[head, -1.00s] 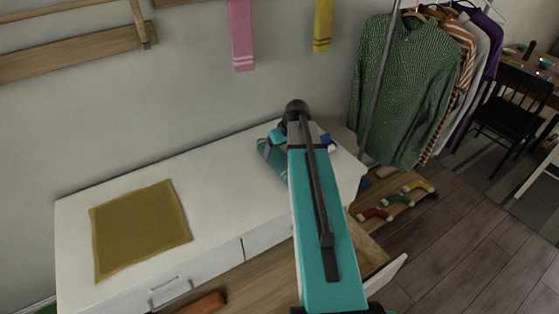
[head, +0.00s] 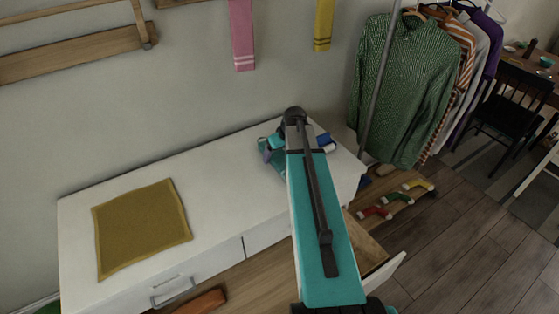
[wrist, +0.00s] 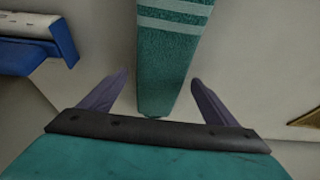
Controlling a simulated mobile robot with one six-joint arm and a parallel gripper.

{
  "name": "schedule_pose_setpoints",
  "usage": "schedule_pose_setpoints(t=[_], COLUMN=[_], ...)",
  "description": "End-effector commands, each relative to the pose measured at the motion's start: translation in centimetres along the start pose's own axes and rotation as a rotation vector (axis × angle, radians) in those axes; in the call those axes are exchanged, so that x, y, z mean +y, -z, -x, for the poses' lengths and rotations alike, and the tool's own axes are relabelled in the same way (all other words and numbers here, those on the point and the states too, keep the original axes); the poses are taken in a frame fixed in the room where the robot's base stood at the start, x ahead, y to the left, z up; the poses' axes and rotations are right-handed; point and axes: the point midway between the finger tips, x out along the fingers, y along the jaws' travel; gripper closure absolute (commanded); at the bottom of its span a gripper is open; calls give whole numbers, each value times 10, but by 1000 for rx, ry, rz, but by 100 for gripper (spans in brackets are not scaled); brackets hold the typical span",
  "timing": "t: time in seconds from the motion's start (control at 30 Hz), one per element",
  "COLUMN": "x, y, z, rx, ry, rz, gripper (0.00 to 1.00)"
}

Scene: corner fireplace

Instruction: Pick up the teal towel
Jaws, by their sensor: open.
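The teal towel (wrist: 170,50) with pale stripes shows in the wrist view as a long strip from the top edge down to the middle. Its lower end lies between the two purple fingers of my gripper (wrist: 158,88). The gripper is open, with gaps on both sides of the towel. I cannot tell how far the towel is from the fingers in depth. In the head view, my arm hides most of the area around the towel and the gripper, at the right end of the white dresser (head: 215,165).
A mustard cloth (head: 142,228) lies on the dresser's left part. A blue-and-white object (wrist: 40,45) is beside the towel. An open drawer (head: 372,252) juts out at front right. A clothes rack with a green shirt (head: 400,90) stands right. Pink (head: 242,35) and yellow towels (head: 323,25) hang on the wall.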

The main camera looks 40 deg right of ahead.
Motion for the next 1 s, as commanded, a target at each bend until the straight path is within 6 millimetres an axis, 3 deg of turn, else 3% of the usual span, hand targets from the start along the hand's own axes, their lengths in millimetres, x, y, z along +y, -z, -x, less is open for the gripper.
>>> schedule_pose_setpoints(t=[0.03,0.33,0.7,1.0], x=[0,0,0,1], y=[0,0,1,7], z=[0,0,2,16], rx=[0,1,1,2], ry=[0,0,0,-2], rz=[0,0,0,-1], gripper=[18,67,67,67])
